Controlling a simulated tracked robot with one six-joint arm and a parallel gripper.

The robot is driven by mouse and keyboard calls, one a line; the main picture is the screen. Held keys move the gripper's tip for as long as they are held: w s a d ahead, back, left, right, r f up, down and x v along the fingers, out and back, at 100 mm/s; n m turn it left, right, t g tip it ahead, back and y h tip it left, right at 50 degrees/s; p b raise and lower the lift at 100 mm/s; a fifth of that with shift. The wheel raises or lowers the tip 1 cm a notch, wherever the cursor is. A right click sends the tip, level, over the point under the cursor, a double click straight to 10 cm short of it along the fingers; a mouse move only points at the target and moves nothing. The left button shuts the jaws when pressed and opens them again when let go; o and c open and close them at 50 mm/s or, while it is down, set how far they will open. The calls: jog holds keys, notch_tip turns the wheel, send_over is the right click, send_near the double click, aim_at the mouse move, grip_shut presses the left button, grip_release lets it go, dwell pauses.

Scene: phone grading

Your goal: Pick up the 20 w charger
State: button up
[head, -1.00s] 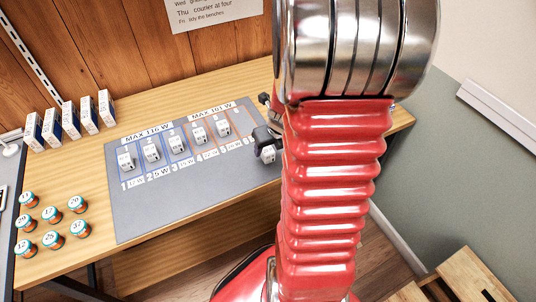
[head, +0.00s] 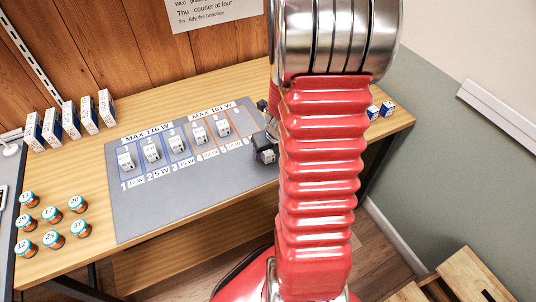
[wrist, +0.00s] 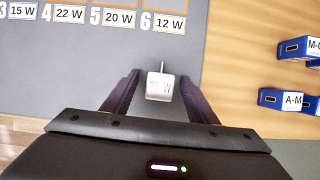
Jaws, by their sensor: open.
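A white charger (wrist: 159,86) stands on the grey mat in the wrist view; its printed label looks like 20 W, though the first digit is faint. My gripper (wrist: 160,79) is open, with one dark finger on each side of this charger and visible gaps beside it. In the head view the charger (head: 268,156) shows at the mat's right end, partly hidden by my gripper (head: 262,148) and arm.
Several white chargers (head: 177,145) stand in the numbered slots of the grey mat (head: 150,215). Lidded jars (head: 52,241) and upright boxes (head: 70,119) are at the left. Blue boxes (wrist: 281,100) lie to the right on the wooden bench (wrist: 235,65).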

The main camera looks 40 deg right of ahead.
jog(key=shift+c, duration=0.4)
jog(key=c, duration=1.1)
jog(key=shift+r, duration=0.2)
jog(key=shift+r, duration=4.85)
